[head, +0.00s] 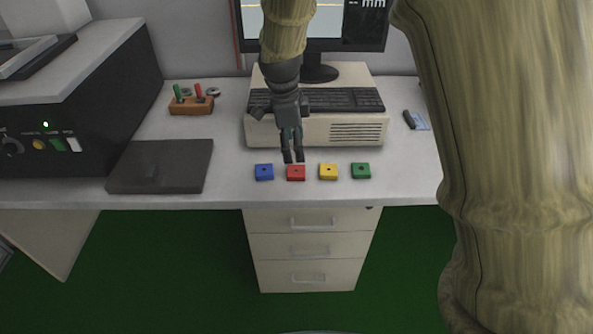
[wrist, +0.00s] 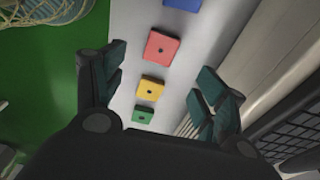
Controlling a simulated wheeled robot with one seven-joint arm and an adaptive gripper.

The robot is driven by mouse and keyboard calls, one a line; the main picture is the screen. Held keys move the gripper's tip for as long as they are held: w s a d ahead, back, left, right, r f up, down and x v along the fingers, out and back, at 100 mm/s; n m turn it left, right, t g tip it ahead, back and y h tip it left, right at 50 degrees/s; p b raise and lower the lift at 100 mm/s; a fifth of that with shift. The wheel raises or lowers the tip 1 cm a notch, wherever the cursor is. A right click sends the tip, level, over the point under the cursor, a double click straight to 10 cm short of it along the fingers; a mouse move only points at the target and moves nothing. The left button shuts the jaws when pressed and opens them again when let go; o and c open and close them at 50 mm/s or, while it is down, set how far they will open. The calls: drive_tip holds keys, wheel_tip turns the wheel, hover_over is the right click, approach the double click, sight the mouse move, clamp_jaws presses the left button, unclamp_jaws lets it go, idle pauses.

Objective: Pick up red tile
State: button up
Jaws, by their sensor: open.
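The red tile (head: 296,173) is a small square block with a dark dot on top. It lies near the desk's front edge, between the blue tile (head: 264,172) and the yellow tile (head: 328,172). My gripper (head: 293,158) points down just behind and above the red tile in the head view. In the wrist view my gripper (wrist: 160,85) is open and empty, its fingers wide apart. The red tile (wrist: 163,47) shows there beyond the fingertips, toward the top between them. I cannot tell the exact height above it.
A green tile (head: 361,170) ends the row at the right. A beige computer (head: 316,128) with a keyboard (head: 345,100) stands behind the tiles. A dark flat pad (head: 161,167) and a wooden block with red and green pegs (head: 191,106) are at left. The desk front edge is close.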

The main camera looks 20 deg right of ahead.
sight(296, 170)
drive_tip(key=f, duration=0.2)
drive_tip(key=shift+w+f, duration=0.2)
drive_tip(key=shift+f, duration=0.15)
drive_tip(key=shift+s+f, duration=0.15)
drive_tip(key=shift+f, duration=0.4)
drive_tip(key=shift+s+d+f, duration=0.1)
drive_tip(key=shift+f, duration=1.05)
drive_tip(key=shift+d+f, duration=0.1)
drive_tip(key=shift+f, duration=1)
drive_tip(key=c, duration=1.1)
